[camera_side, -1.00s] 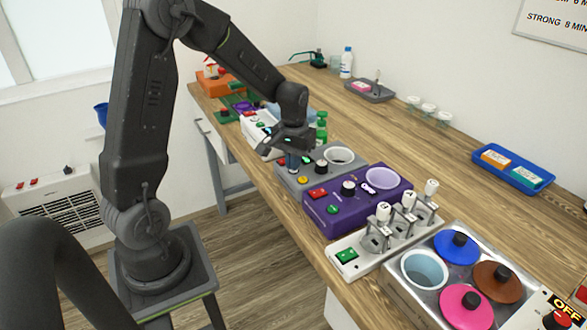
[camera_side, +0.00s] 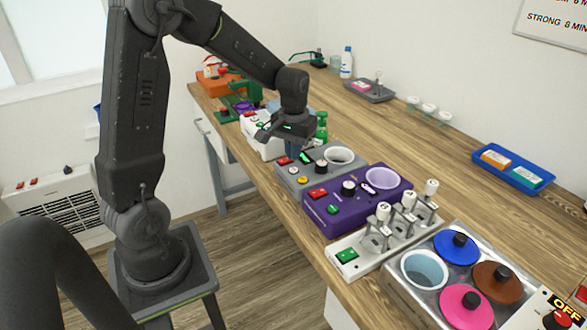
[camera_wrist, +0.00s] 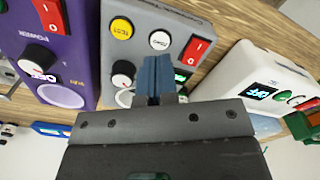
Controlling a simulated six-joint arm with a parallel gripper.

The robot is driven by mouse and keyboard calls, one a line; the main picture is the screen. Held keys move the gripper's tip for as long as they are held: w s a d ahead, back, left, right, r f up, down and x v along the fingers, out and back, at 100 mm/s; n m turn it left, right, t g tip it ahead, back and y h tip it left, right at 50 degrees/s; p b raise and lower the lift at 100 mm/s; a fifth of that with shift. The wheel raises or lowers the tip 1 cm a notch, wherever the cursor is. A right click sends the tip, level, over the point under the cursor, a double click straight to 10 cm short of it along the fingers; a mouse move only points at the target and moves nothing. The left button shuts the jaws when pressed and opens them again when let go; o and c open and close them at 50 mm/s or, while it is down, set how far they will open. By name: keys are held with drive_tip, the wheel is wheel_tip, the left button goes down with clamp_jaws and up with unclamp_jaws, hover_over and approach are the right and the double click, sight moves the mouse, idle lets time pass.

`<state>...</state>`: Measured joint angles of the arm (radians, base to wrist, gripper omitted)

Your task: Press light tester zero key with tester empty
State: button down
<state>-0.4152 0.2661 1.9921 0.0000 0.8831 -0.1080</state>
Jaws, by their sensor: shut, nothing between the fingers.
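The light tester is a grey box (camera_side: 318,178) on the bench in the side view. It has a yellow test key (camera_side: 301,180), a white round key (camera_side: 293,170), a red switch (camera_side: 283,161), a black knob (camera_side: 321,166) and a small green-lit display (camera_side: 306,157). Its round well (camera_side: 340,156) looks empty. My gripper (camera_side: 291,155) is shut and empty, with its blue fingertips above the tester, apart from the keys. In the wrist view the fingertips (camera_wrist: 154,62) point toward the white key (camera_wrist: 160,40) and partly hide the well and display.
A purple device (camera_side: 350,206) stands close on one side of the tester, and a white device (camera_wrist: 270,85) on the other. Farther along are a white stand with green switch (camera_side: 347,256) and a metal bath (camera_side: 402,293).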

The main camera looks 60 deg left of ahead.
drive_tip(key=shift+r, duration=2.2)
drive_tip(key=s+d+r+m+t, duration=0.2)
drive_tip(key=s+d+r+m, duration=0.1)
drive_tip(key=s+d, duration=0.4)
drive_tip(key=s+d+r+m+t, duration=0.3)
drive_tip(key=s+d+r, duration=0.2)
drive_tip(key=s+d, duration=0.3)
drive_tip(key=shift+s+d+t, duration=0.3)
drive_tip(key=shift+s, duration=0.25)
